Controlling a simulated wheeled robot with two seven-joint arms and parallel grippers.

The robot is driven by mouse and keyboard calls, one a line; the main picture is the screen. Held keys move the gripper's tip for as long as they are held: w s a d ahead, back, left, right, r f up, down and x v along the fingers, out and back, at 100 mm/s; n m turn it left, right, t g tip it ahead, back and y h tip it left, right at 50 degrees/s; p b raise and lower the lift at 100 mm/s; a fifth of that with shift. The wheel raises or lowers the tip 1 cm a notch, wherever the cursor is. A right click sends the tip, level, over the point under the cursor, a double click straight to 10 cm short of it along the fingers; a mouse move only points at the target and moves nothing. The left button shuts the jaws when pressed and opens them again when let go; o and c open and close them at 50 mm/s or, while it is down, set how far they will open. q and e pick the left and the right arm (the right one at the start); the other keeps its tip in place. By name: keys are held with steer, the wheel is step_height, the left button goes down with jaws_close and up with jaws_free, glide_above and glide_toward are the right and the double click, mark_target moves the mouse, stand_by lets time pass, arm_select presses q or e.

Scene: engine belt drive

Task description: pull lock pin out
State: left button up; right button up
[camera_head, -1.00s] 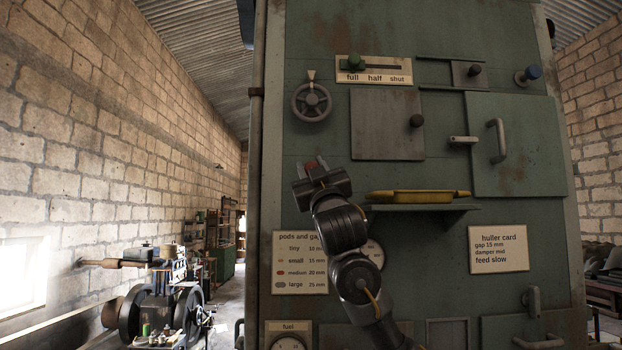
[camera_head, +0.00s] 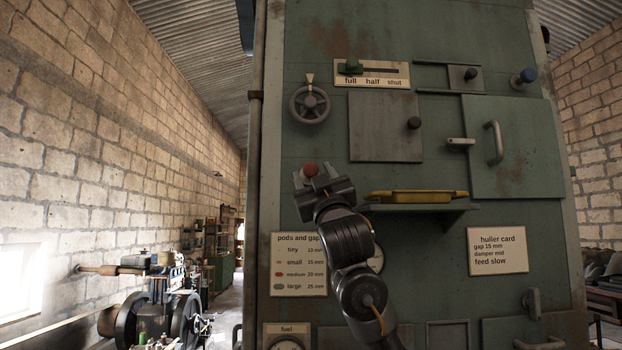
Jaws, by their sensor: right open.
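A round red knob (camera_head: 310,169) sits on the green machine front below the handwheel; it looks like the head of the lock pin, but no label confirms this. Its shaft is hidden by my gripper. My right gripper (camera_head: 319,180) is raised in front of the panel with its jaws open, just below and around the red knob in the picture. I cannot tell whether a jaw touches it. No thing shows held in the jaws. My left gripper is not in view.
Above are a grey handwheel (camera_head: 310,103) and a green slider knob (camera_head: 351,66). A grey hatch (camera_head: 385,127) is to the right. A yellow tray (camera_head: 417,197) on a shelf juts out close to the right of my right arm.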

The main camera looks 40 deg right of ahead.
steer(key=b+v, duration=0.3)
steer(key=v, duration=0.5)
steer(key=shift+w, duration=0.1)
